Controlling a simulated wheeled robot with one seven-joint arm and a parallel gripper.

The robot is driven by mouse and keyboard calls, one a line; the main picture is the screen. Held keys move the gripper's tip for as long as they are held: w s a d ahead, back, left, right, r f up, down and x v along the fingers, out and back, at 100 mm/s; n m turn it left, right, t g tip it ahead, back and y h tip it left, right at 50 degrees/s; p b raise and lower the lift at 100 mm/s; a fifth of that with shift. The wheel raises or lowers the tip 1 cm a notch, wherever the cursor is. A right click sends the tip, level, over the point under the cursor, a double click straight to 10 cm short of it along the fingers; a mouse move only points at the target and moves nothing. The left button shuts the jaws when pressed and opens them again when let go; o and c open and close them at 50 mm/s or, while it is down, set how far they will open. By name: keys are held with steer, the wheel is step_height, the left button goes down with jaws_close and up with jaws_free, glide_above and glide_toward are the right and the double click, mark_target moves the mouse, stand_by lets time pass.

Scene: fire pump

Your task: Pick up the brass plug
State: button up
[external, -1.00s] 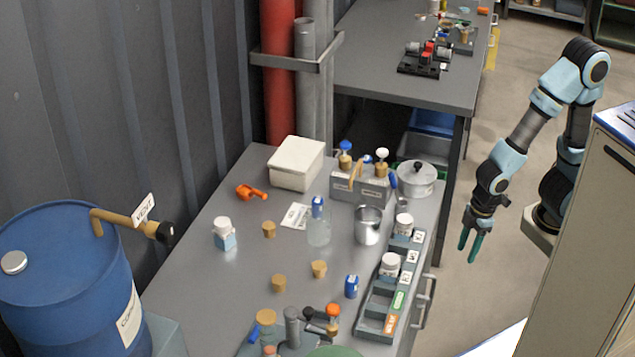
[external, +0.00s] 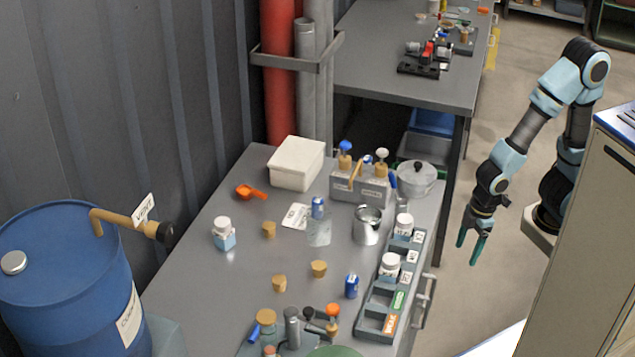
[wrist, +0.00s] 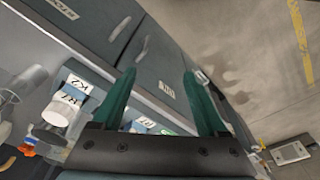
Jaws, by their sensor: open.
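Several tan, tapered plugs stand on the near grey table in the external view: one toward the back (external: 269,230), one in the middle (external: 319,268) and one nearer the front (external: 280,283). I cannot tell which of them, if any, is the brass plug. My gripper (external: 474,247) hangs over the floor to the right of the table, fingers down, well apart from the plugs. In the wrist view my gripper (wrist: 158,100) has its green fingers spread with nothing between them. No plug can be made out for certain in that view.
A grey rack (external: 376,322) with white jars lines the table's right edge. A metal cup (external: 367,231), a lidded pot (external: 416,181) and a white box (external: 297,165) stand behind. A blue drum (external: 65,275) is at left. A cabinet (external: 585,220) stands right of my arm.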

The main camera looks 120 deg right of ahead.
steer(key=shift+o, duration=0.5)
steer(key=shift+r, duration=0.1)
step_height(320, 180, up, 9)
steer(key=n+t+y, duration=0.2)
steer(key=n+y, duration=0.1)
steer(key=n, duration=0.7)
glide_above(319, 267)
steer(key=s+d, duration=0.1)
steer(key=s, duration=0.1)
step_height(319, 267, down, 9)
steer(key=shift+w+f+p, duration=0.1)
steer(key=shift+p, duration=0.35)
steer(key=shift+d+p+x, duration=0.15)
steer(key=shift+p+x, duration=0.55)
steer(key=shift+x, duration=0.95)
steer(key=shift+d+p+x, duration=0.1)
steer(key=shift+p+x, duration=0.55)
steer(key=shift+x, duration=0.95)
